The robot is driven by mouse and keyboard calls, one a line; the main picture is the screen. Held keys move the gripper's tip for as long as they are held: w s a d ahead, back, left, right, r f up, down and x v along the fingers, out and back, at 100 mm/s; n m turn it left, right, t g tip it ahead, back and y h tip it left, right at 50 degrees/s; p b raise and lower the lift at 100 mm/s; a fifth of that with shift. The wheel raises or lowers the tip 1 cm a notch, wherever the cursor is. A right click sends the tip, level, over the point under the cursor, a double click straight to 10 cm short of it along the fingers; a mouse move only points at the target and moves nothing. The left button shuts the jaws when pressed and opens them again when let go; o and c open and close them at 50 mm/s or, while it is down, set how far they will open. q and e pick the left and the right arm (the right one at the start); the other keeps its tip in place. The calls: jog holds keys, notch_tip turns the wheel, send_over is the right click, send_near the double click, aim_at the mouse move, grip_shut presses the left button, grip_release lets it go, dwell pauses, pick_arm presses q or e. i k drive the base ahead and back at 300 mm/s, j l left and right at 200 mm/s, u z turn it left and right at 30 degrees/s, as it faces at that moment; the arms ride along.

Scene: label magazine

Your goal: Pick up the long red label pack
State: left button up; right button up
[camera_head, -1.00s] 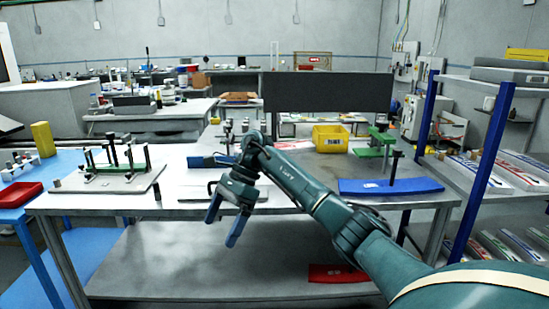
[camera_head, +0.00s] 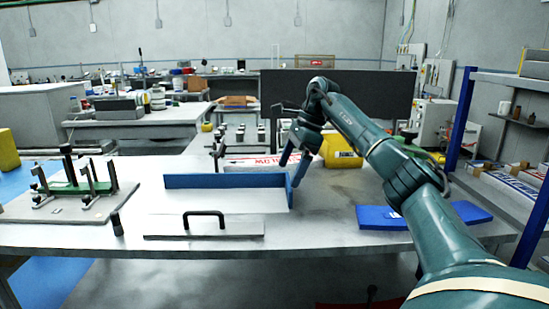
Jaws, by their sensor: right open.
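A long white pack with red lettering (camera_head: 256,161) lies on the table behind the blue upright plate, which hides its lower part. I take it to be the long red label pack, but cannot be sure. My right gripper (camera_head: 291,165) hangs over the right end of this pack, near the right end of the blue plate. My left gripper is not in view.
The label magazine's blue plate (camera_head: 226,181) and a flat plate with a black handle (camera_head: 204,228) stand in front. A clamp fixture (camera_head: 72,207) is at left, a yellow bin (camera_head: 341,152) and blue mat (camera_head: 378,217) at right.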

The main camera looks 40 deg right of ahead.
aim_at(269, 164)
jog(key=i+l, duration=0.3)
jog(key=l, duration=0.15)
jog(key=i+l, duration=0.6)
jog(key=l, duration=0.25)
